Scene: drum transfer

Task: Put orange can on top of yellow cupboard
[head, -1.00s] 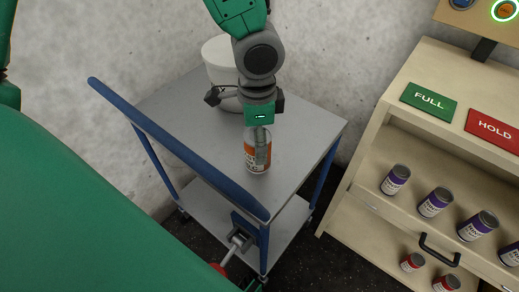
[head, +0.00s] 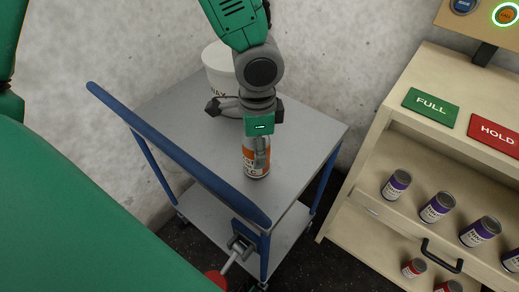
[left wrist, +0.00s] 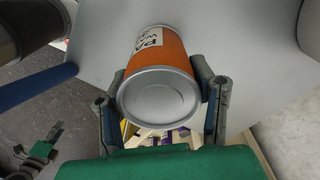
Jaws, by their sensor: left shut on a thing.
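The orange can (head: 249,164) is upright at the grey cart top (head: 180,130). My left gripper (head: 257,150) comes down from above and is shut around it. In the left wrist view the can (left wrist: 160,55) sits between the two fingers, its silver lid towards the camera. I cannot tell whether its base touches the cart. The pale yellow cupboard (head: 385,155) stands to the right, with a green FULL plate (head: 430,107) and a red HOLD plate (head: 495,133) on top. A green and grey part low in the left wrist view may be my right gripper (left wrist: 42,150).
A white bucket (head: 218,66) stands on the cart behind my gripper. A blue handle bar (head: 175,150) runs along the cart's near side. Purple-labelled cans (head: 437,208) and red ones (head: 413,268) stand in the cupboard. A gap separates cart and cupboard.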

